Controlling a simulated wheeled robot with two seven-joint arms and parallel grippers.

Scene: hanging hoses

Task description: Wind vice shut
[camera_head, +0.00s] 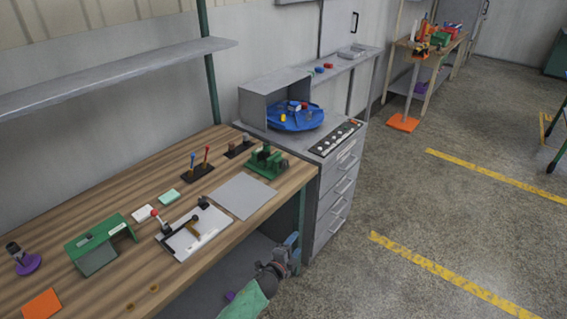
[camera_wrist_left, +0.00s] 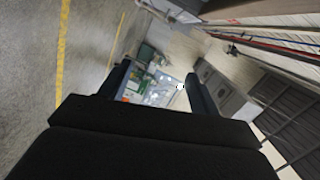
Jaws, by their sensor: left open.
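A green bench vice (camera_head: 267,161) stands near the right end of the wooden workbench, behind a grey sheet. Its handle and jaw gap are too small to make out. My left gripper (camera_head: 291,242) is in front of the bench's right end, off its edge and nearer to me than the vice. It is open and apart from the vice. In the left wrist view my two dark fingers (camera_wrist_left: 158,84) stand apart with nothing held between them. Small bench-like items show far beyond them, too blurred to tell the vice. My right gripper is not in view.
The workbench (camera_head: 60,220) holds a grey sheet (camera_head: 239,195), a white board with a red-knobbed clamp (camera_head: 196,232), a green box-like stand (camera_head: 100,240) and screwdrivers in a rack (camera_head: 199,172). A grey drawer cabinet (camera_head: 338,190) adjoins it.

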